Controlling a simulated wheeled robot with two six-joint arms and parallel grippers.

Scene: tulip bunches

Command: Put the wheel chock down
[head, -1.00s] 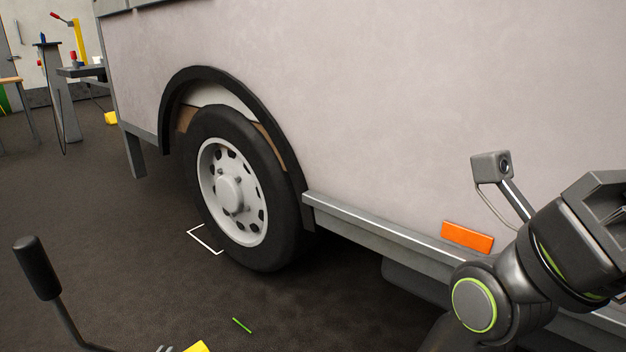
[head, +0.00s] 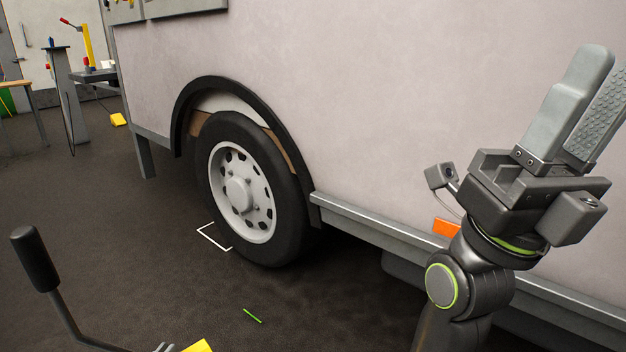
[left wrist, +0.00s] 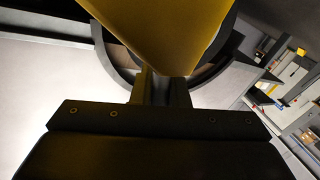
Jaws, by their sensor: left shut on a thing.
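The wheel chock is yellow. Only a corner of it (head: 198,346) shows at the bottom edge of the head view. In the left wrist view the chock (left wrist: 165,30) fills the top middle, gripped between the fingers. My left gripper (head: 165,348) barely shows in the head view, beside the yellow corner, and is shut on the chock. The vehicle's black tyre (head: 283,215) stands on the floor beyond. A white corner mark (head: 213,240) lies on the floor beside it. My right gripper (head: 588,105) is raised at the right, its fingers apart and empty.
A pale vehicle body (head: 380,100) with a low side rail (head: 385,235) fills the right. A green stick (head: 252,315) lies on the dark floor. A black-handled rod (head: 35,258) rises at the lower left. Benches stand far left.

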